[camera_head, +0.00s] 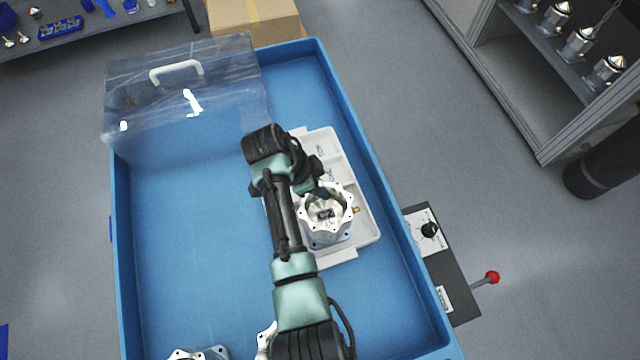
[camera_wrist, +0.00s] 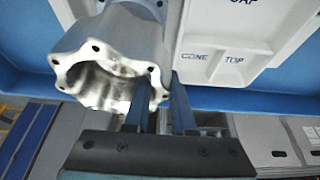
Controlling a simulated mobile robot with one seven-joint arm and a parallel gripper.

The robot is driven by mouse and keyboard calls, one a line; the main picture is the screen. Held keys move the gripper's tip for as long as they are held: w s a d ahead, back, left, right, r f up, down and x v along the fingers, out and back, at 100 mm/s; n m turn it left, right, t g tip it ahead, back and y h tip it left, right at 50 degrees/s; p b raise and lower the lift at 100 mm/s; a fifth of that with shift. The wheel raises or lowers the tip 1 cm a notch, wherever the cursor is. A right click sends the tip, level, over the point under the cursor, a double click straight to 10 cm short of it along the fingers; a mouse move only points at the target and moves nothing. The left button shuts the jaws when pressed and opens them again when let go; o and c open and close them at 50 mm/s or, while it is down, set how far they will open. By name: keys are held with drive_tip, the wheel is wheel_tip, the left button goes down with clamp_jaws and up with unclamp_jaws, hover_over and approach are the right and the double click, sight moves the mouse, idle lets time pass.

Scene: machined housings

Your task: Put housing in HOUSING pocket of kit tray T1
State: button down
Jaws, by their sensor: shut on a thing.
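The silvery housing (camera_head: 340,228), a flanged cylinder with a scalloped, holed rim, stands roughly upright at the near part of the white kit tray (camera_head: 368,222). My gripper (camera_head: 322,184) is at its far rim, partly hidden by my arm. In the wrist view my gripper (camera_wrist: 160,88) is shut on the wall of the housing (camera_wrist: 112,62), one finger on each side of the rim. The kit tray (camera_wrist: 265,30) shows the labels "CONE TOP" and part of "CAP" beside it. The HOUSING pocket's label is hidden, and I cannot tell whether the housing touches the pocket floor.
The kit tray lies in a blue walled bench (camera_head: 180,240). Other housings (camera_head: 198,354) show at the bottom edge. A clear cover with a white handle (camera_head: 177,70) stands at the far left. A control panel with a red-knobbed lever (camera_head: 491,277) is outside the right wall.

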drive_tip(key=c, duration=1.2)
unclamp_jaws()
drive_tip(key=shift+f, duration=0.15)
drive_tip(key=o, duration=0.4)
drive_tip(key=shift+o, duration=0.2)
